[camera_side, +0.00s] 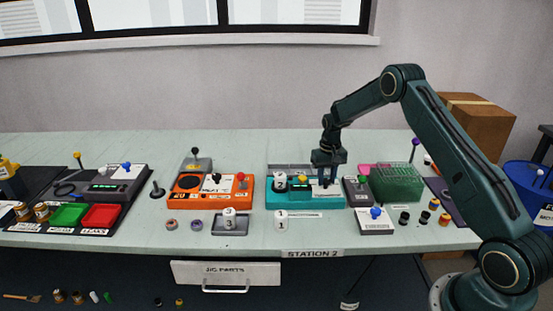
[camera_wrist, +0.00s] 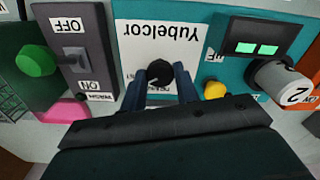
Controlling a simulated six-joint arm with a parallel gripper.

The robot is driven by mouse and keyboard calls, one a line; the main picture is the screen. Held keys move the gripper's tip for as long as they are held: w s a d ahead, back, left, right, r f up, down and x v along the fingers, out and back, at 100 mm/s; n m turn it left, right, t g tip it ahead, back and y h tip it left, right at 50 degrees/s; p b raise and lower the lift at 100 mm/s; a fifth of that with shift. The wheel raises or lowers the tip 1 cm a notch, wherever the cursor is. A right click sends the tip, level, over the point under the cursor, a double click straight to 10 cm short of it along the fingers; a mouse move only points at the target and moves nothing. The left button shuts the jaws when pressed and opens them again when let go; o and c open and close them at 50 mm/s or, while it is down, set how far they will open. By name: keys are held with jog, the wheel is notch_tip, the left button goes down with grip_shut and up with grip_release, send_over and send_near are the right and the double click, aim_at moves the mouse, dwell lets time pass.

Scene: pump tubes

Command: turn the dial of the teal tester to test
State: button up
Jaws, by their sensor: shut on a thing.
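The teal tester (camera_side: 306,201) sits on the bench right of centre in the side view, and its teal face (camera_wrist: 213,20) fills the middle of the wrist view. Its black dial (camera_wrist: 155,73) stands on a white panel marked "Yubelcor", upside down in the wrist view. My gripper (camera_wrist: 160,82) is shut on the dial, one finger at each side. In the side view my gripper (camera_side: 328,181) is lowered over the right part of the tester and hides the dial. The dial's lower labels are mostly covered by the fingers, so I cannot read its setting.
A grey switch box (camera_wrist: 75,55) marked OFF and ON stands close beside the tester. A yellow button (camera_wrist: 215,89) and a white cylinder marked 2 (camera_wrist: 283,82) are on the tester's other side. A green rack (camera_side: 397,184) and an orange device (camera_side: 209,190) stand nearby.

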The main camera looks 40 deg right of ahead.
aim_at(326, 180)
jog(key=shift+r, duration=0.1)
dwell(0.4)
jog(key=o, duration=1)
jog(key=shift+c, duration=0.2)
notch_tip(326, 180, up, 14)
